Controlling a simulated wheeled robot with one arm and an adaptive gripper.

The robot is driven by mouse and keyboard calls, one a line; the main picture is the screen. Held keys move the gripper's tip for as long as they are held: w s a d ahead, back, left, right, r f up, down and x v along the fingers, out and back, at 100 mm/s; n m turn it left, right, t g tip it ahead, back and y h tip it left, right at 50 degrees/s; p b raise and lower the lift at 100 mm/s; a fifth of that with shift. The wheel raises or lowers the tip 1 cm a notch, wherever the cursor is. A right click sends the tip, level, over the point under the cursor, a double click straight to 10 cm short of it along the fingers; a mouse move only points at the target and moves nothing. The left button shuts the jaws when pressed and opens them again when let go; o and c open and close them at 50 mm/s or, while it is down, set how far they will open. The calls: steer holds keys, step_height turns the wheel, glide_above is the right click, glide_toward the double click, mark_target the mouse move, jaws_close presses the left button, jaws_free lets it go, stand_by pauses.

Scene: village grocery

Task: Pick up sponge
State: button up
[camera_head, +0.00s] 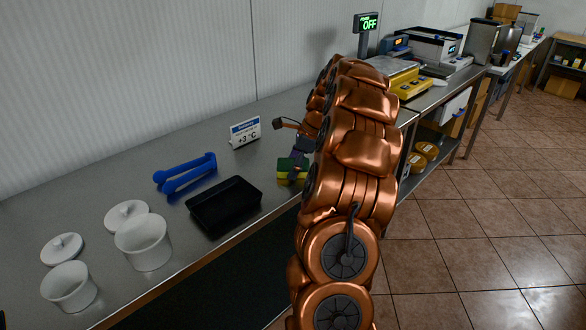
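The sponge (284,167), green with a yellow side, lies on the steel counter (240,225) just left of my copper arm. Part of its right side is hidden. My gripper (300,161) is a small dark shape at the sponge's right end, largely covered by my arm. I cannot tell whether its fingers touch the sponge or how far apart they are.
A black tray (224,206), blue tongs (186,172) and a small price sign (245,132) stand left of the sponge. Two white pots (144,244) with separate lids (126,214) are at the front left. A scale (400,77) stands behind my arm. Tiled floor is clear at right.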

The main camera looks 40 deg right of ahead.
mark_target(288, 163)
steer(key=c, duration=0.4)
steer(key=shift+r, duration=0.1)
steer(key=shift+r+b, duration=0.45)
steer(key=shift+r, duration=1.55)
steer(key=s+a, duration=0.1)
steer(key=s, duration=0.4)
steer(key=s+a+r+b, duration=0.1)
steer(key=s+a, duration=0.1)
steer(key=s, duration=0.3)
steer(key=s+a+b, duration=0.1)
steer(key=s+a, duration=0.1)
steer(key=s, duration=0.3)
steer(key=shift+a+r, duration=0.1)
steer(key=shift+r, duration=0.05)
